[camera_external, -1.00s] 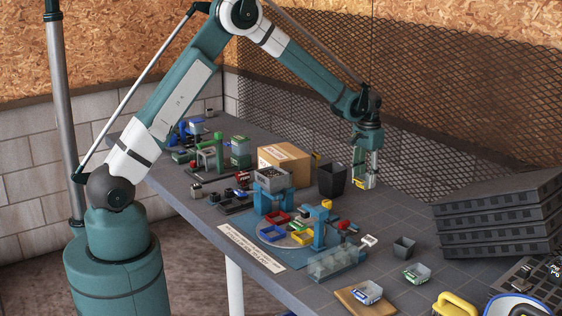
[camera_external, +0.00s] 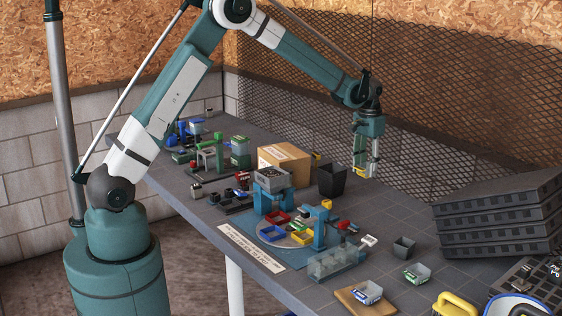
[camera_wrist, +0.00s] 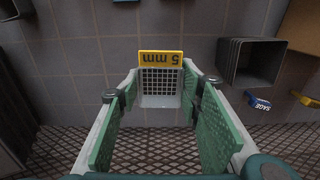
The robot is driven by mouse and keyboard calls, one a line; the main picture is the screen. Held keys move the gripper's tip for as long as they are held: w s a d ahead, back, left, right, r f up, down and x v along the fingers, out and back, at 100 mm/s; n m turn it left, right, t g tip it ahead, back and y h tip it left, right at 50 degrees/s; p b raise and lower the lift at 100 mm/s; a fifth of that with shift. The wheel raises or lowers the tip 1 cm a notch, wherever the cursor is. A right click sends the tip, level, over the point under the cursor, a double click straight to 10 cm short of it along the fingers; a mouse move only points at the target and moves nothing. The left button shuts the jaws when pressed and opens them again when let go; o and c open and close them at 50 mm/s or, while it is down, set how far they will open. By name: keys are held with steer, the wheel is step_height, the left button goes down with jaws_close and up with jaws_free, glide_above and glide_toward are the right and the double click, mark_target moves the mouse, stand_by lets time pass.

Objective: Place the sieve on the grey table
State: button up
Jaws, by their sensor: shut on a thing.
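The sieve (camera_wrist: 160,82) has a yellow plate marked "5 mm" and a pale mesh basket. In the wrist view it sits between the fingertips of my gripper (camera_wrist: 159,90), which is shut on it. In the external view the yellow part of the sieve (camera_external: 358,171) shows at the low end of my gripper (camera_external: 366,167), to the right of the black bin.
The black bin (camera_external: 332,180) and a cardboard box (camera_external: 284,164) stand left of the gripper. A mixing rig on a blue mat (camera_external: 292,257) is in front. Stacked black trays (camera_external: 498,217) are at right. Mesh fencing (camera_external: 420,110) runs behind.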

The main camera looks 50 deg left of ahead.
step_height(320, 180, up, 7)
steer(key=shift+a+f, duration=0.1)
steer(key=shift+a, duration=0.05)
steer(key=s+a+n, duration=0.3)
steer(key=s+a, duration=0.1)
steer(key=a, duration=1.3)
steer(key=s+a+n, duration=0.3)
steer(key=s+a, duration=0.1)
steer(key=a, duration=1.3)
steer(key=s+a+n, duration=0.4)
steer(key=a, duration=1.3)
steer(key=s+a+n, duration=0.8)
steer(key=s+a, duration=2.6)
step_height(320, 180, down, 11)
steer(key=shift+s+a+f, duration=0.15)
steer(key=shift+s, duration=0.15)
steer(key=shift+f, duration=3.1)
